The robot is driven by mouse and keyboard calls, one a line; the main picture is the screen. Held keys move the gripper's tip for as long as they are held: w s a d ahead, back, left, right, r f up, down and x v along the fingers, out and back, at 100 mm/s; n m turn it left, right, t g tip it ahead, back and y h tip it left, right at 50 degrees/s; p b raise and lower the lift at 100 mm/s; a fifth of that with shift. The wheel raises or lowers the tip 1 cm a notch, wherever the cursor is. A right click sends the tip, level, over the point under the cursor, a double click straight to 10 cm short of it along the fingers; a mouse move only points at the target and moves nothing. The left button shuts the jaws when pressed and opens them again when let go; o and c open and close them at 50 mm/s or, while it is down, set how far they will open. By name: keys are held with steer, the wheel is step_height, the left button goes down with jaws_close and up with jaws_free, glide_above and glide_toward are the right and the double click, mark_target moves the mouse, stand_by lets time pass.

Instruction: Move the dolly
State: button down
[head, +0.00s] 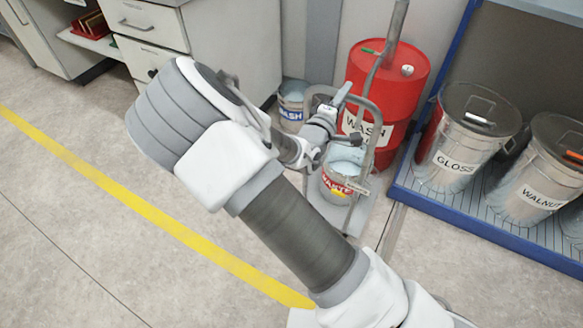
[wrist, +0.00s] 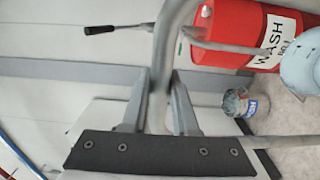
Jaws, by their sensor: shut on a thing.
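The dolly (head: 369,155) is a small cart with a bent grey tube handle and a low flat platform, standing on the floor in front of a red drum. My gripper (head: 343,108) is at the top of the handle, partly hidden by my own wrist in the head view. In the wrist view my gripper (wrist: 163,88) has its two fingers closed on the handle tube (wrist: 164,45), one on each side. My arm hides part of the platform.
The red WASH drum (head: 412,72) stands close behind the dolly, with a small WASH bucket (head: 291,108) to its left. A blue-edged rack (head: 480,232) with labelled cans is on the right. Cabinets (head: 235,45) line the back. Floor left of the yellow line (head: 150,208) is clear.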

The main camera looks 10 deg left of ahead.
steer(key=shift+s+f, duration=0.15)
steer(key=shift+f, duration=0.15)
steer(key=c, duration=0.6)
jaws_free()
steer(key=shift+a+r, duration=0.1)
steer(key=shift+c, duration=0.2)
steer(key=shift+r, duration=0.1)
steer(key=shift+r, duration=0.1)
steer(key=p+v, duration=0.4)
steer(key=v, duration=0.7)
steer(key=shift+s, duration=0.4)
steer(key=shift+a, duration=0.1)
